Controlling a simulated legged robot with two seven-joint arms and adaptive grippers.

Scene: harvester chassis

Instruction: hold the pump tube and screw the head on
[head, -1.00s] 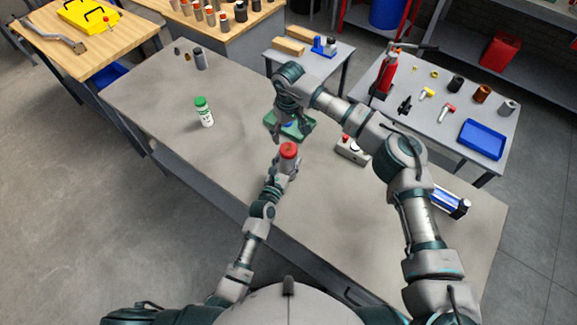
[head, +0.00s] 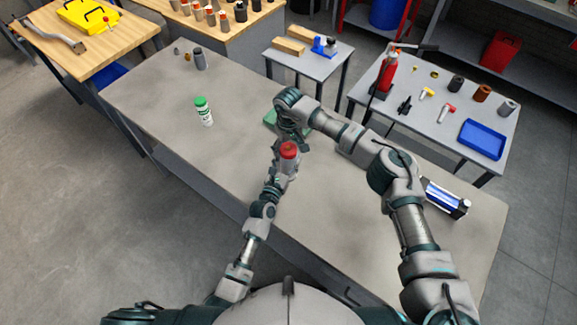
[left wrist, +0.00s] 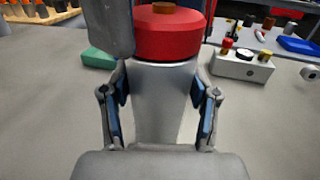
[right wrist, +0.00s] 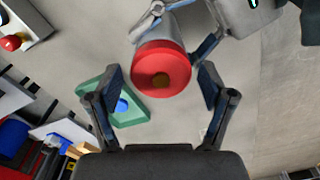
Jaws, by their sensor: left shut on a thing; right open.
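The pump tube (left wrist: 165,100) is a grey cylinder with a red head (left wrist: 168,35) on its top end. The head has a small brown centre. My left gripper (left wrist: 163,108) is shut on the tube and holds it above the bench, roughly upright. In the head view the red head (head: 288,150) shows just above my left gripper. My right gripper (right wrist: 162,80) is open. In the right wrist view the red head (right wrist: 162,68) lies between its spread fingers, with gaps on both sides. I cannot tell whether the head is fully seated on the tube.
A green tray (right wrist: 92,93) with a blue piece (right wrist: 121,105) lies on the bench beyond the tube. A light box with red and dark knobs (left wrist: 242,66) stands near it.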

